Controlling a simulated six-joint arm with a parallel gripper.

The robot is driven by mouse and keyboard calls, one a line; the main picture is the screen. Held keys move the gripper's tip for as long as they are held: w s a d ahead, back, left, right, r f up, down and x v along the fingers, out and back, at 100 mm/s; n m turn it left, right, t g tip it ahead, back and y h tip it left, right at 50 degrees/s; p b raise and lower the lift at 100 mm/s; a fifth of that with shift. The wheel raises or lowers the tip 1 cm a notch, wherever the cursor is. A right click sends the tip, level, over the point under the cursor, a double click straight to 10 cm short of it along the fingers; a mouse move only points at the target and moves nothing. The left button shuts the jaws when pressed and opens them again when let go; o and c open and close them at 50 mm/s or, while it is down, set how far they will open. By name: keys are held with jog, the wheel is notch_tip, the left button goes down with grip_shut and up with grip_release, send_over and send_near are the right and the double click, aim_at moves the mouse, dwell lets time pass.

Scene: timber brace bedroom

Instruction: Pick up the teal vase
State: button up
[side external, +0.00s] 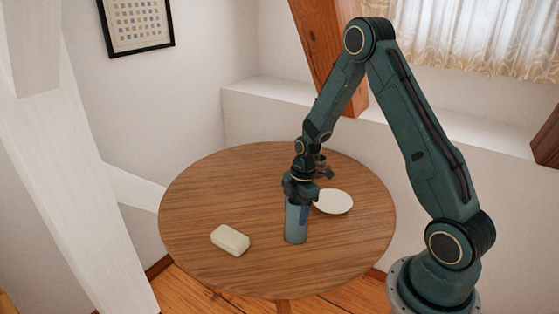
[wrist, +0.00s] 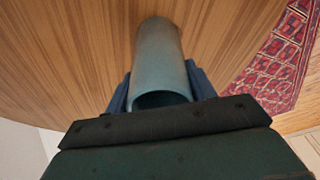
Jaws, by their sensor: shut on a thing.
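The teal vase (side external: 296,224) is a plain upright cylinder on the round wooden table, right of the table's middle front in the side view. My gripper (side external: 298,200) is above and around its upper part, pointing down, and is shut on it. In the wrist view the vase (wrist: 160,58) shows its open rim towards the camera, with a blue finger of my gripper (wrist: 160,92) on each side. The vase's base looks to be on or very close to the tabletop; I cannot tell if there is a gap.
A cream soap-like block (side external: 230,240) lies on the table (side external: 205,195) left of the vase. A white dish (side external: 334,202) lies close behind it to the right. The table's left and back areas are clear. A slanted timber brace (side external: 328,50) stands behind my arm.

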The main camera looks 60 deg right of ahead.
jog(key=shift+c, duration=0.6)
jog(key=shift+r, duration=0.2)
notch_tip(320, 180, up, 20)
jog(key=shift+f, duration=0.15)
jog(key=shift+d, duration=0.1)
dwell(0.6)
